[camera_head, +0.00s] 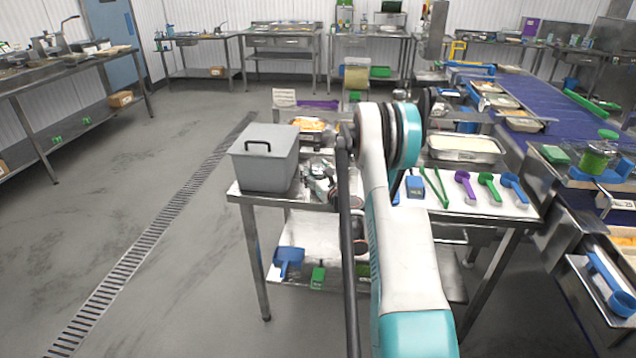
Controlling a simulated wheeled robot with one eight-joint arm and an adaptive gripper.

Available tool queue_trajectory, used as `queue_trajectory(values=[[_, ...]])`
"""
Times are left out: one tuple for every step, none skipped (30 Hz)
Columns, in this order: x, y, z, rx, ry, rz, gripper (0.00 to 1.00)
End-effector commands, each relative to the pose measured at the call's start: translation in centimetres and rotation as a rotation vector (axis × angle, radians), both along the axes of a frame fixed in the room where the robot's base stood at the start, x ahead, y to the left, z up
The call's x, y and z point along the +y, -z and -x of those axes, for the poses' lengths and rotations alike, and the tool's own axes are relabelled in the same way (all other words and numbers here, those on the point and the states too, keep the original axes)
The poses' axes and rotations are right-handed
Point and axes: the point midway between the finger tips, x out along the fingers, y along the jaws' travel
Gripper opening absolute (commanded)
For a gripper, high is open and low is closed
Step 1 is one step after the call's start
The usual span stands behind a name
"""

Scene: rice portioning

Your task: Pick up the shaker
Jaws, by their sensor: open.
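My gripper (325,190) is partly visible to the left of my arm, low over the left part of the steel table (510,212), beside the grey lidded bin. It is open, and I see nothing held in it. No thing on this table is clearly a shaker. My arm hides the middle of the table.
The grey bin (264,165) stands at the table's left end. Purple (464,184), green (488,183) and blue (514,187) scoops lie at the right. A white-filled tray (464,148) is behind them. A blue conveyor (560,100) runs along the right. The left floor is clear.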

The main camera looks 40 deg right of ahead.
Motion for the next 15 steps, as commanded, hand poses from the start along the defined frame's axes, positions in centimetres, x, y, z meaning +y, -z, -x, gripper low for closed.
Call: queue_trajectory(values=[[-0.18,0.18,-0.63,0.000,0.000,0.000,0.63],[-0.25,0.15,-0.93,0.000,0.000,0.000,0.63],[-0.34,0.10,-1.23,0.000,0.000,0.000,0.63],[-0.38,0.08,-1.39,0.000,0.000,0.000,0.63],[-0.40,0.05,-1.49,0.000,0.000,0.000,0.63],[-0.42,0.02,-1.56,0.000,0.000,0.000,0.63],[-0.44,0.00,-1.59,0.000,0.000,0.000,0.63],[-0.44,-0.01,-1.59,0.000,0.000,0.000,0.63],[-0.44,-0.03,-1.57,0.000,0.000,0.000,0.63],[-0.44,-0.03,-1.56,0.000,0.000,0.000,0.63],[-0.44,-0.04,-1.56,0.000,0.000,0.000,0.63],[-0.45,-0.04,-1.56,0.000,0.000,0.000,0.61],[-0.45,-0.04,-1.56,0.000,0.000,0.000,0.54],[-0.45,-0.04,-1.55,0.000,0.000,0.000,0.47],[-0.45,-0.04,-1.55,0.000,0.000,0.000,0.38]])
